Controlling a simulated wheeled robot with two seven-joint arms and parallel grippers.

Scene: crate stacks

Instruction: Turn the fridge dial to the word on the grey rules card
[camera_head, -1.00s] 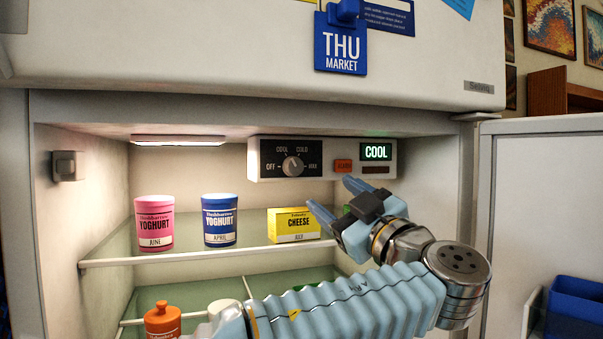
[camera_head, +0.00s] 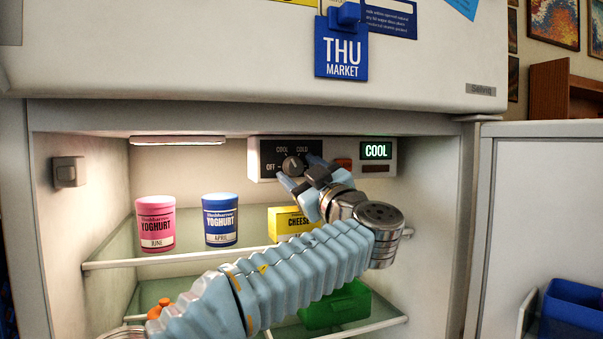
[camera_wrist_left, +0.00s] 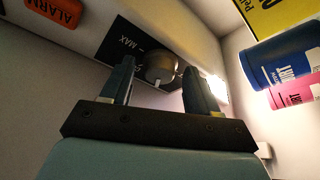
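The fridge dial (camera_head: 292,165) is a grey knob on a black plate marked OFF, COOL, COLD and MAX, on the white control panel (camera_head: 256,160). A small display (camera_head: 376,151) beside it reads COOL in green. My left gripper (camera_head: 298,178) is in front of the dial, partly covering the plate and the MAX mark. In the left wrist view the dial (camera_wrist_left: 160,68) shows between the two open fingertips (camera_wrist_left: 159,75), with a gap visible on each side. I see no grey rules card. My right gripper is not in view.
A pink yoghurt pot (camera_head: 155,222), a blue yoghurt pot (camera_head: 220,220) and a yellow cheese box (camera_head: 284,222) stand on the upper shelf below the panel. An orange alarm button (camera_wrist_left: 60,10) is beside the dial. A green box (camera_head: 340,305) is on the lower shelf.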

